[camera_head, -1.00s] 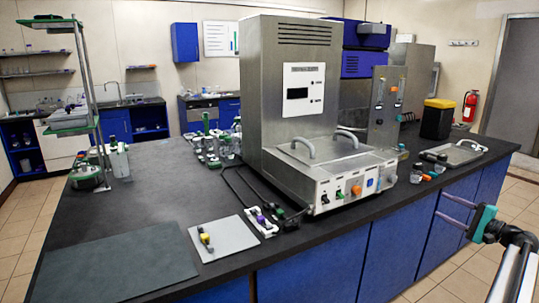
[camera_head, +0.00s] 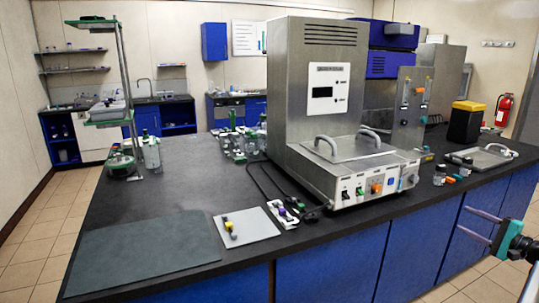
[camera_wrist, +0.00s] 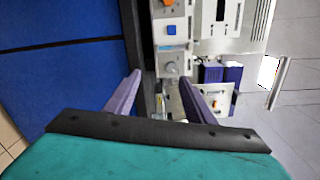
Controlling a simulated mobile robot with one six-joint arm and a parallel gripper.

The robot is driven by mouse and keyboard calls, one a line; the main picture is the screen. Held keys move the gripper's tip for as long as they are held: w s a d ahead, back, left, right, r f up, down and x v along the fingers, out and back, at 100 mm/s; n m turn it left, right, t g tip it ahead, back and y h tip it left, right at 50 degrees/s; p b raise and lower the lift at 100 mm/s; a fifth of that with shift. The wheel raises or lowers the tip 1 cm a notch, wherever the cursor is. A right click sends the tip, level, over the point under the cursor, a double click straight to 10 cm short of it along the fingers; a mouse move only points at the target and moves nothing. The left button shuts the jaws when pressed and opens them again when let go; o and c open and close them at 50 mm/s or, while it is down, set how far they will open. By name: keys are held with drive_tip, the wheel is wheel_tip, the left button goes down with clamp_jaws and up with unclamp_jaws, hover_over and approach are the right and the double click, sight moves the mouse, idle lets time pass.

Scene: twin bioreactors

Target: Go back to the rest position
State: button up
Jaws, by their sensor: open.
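My gripper (camera_head: 480,225) is at the right edge of the head view, in front of the bench's blue cabinet side and clear of it. Its two purple fingers are apart with nothing between them. The wrist view also shows my gripper (camera_wrist: 160,95) open and empty, with the teal body below the fingers. The steel bioreactor unit (camera_head: 318,85) stands on the dark bench (camera_head: 180,185), to the left of my gripper. Its front panel (camera_head: 375,186) carries knobs and coloured switches.
A steel tray (camera_head: 482,159) and small jars (camera_head: 440,175) lie near the bench's right edge. A grey mat (camera_head: 150,250) and a light plate (camera_head: 246,229) lie at the front left. A yellow-topped bin (camera_head: 465,122) stands at the back right. Tiled floor is free at the right.

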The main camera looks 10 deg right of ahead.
drive_tip(key=w+a+f+n+g+y, duration=0.1)
drive_tip(key=w+a+f+g, duration=0.25)
drive_tip(key=a+f, duration=0.7)
drive_tip(key=w+a+f+n+g+y, duration=0.15)
drive_tip(key=w+a+f, duration=0.25)
drive_tip(key=a+f, duration=0.7)
drive_tip(key=s+a+f+n+g+p, duration=0.1)
drive_tip(key=s+a+f+n+g, duration=0.15)
drive_tip(key=a+f, duration=0.75)
drive_tip(key=s+a+f+n+g, duration=0.15)
drive_tip(key=a+f+g, duration=0.4)
drive_tip(key=a, duration=0.75)
drive_tip(key=s+a+f+n+g+h, duration=0.1)
drive_tip(key=s+a+f+n+g, duration=0.35)
drive_tip(key=s+a+f, duration=0.95)
drive_tip(key=s+a+f+n+g+h, duration=0.1)
drive_tip(key=s+a+n+g+h, duration=0.1)
drive_tip(key=s, duration=0.9)
drive_tip(key=s+a+f+n+g+h+p, duration=0.1)
drive_tip(key=s+a+f+n+g+h, duration=0.1)
drive_tip(key=s, duration=0.9)
drive_tip(key=a+n+g+h, duration=0.1)
drive_tip(key=a+n+h, duration=0.1)
drive_tip(key=shift+s+a+f+p, duration=0.2)
drive_tip(key=shift+s+a+p, duration=0.1)
drive_tip(key=shift+a, duration=0.1)
